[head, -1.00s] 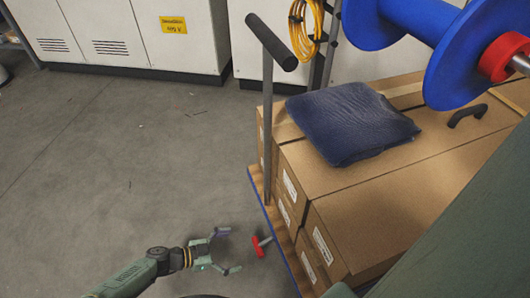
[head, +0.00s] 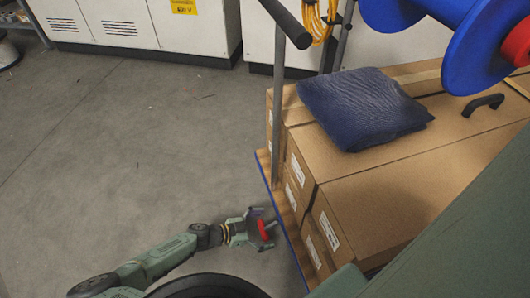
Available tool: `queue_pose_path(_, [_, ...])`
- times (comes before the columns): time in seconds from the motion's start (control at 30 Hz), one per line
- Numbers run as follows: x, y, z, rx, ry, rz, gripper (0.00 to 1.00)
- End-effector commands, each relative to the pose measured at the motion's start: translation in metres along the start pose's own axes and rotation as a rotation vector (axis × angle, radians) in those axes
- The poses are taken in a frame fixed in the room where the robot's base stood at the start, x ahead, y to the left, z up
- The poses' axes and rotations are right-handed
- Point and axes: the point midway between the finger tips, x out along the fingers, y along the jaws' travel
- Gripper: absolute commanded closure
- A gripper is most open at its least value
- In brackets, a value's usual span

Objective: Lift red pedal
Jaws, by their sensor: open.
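The red pedal (head: 264,230) is a small red piece at the near left edge of a cart's deck, low in the head view. My gripper (head: 262,227) is at the pedal, with its fingers open around or beside it. The fingers partly cover the pedal, and I cannot tell whether they touch it.
The cart's wooden deck (head: 286,213) has a blue edge and carries cardboard boxes (head: 375,205) with a folded dark blue cloth (head: 362,107) on top. A grey upright handle (head: 277,120) rises at its left. Grey floor at left is clear.

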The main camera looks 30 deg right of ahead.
Motion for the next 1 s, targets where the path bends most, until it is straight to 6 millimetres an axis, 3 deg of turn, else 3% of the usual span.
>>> queue_pose_path(1.0, [0.0004, 0.0015, 0.0000, 0.000, 0.001, 0.004, 0.66])
